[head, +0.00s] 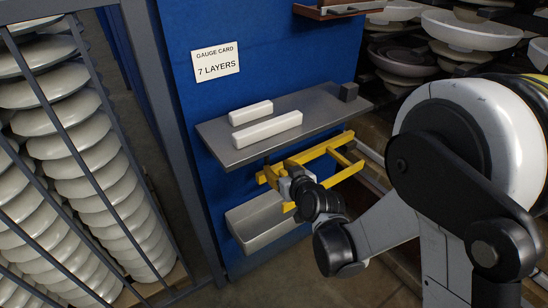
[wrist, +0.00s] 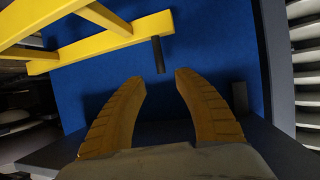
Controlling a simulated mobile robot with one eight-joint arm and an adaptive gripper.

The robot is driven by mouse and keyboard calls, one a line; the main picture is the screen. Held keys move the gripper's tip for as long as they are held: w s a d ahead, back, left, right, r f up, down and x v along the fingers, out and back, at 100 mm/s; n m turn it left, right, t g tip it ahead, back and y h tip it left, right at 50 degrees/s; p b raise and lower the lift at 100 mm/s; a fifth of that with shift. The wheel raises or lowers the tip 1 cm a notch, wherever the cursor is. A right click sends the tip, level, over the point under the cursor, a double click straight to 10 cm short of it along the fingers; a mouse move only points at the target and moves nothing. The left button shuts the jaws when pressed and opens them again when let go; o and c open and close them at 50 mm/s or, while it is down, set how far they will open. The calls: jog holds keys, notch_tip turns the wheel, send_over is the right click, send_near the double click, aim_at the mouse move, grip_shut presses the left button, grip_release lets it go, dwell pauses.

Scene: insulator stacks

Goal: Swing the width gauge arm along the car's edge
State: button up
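The grey shelf (head: 225,145) carries two white bars (head: 267,130) and a dark block (head: 348,92). A grey bin (head: 262,225) is below. A blue panel (head: 270,60) with a gauge card (head: 216,63) stands behind. Caged insulator stacks (head: 90,150) fill the left; white discs (head: 470,30) are at upper right.

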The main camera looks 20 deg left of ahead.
aim_at(268, 159)
jog(key=b+x, duration=0.3)
jog(key=x, duration=0.7)
jog(key=shift+f, duration=0.1)
grip_shut()
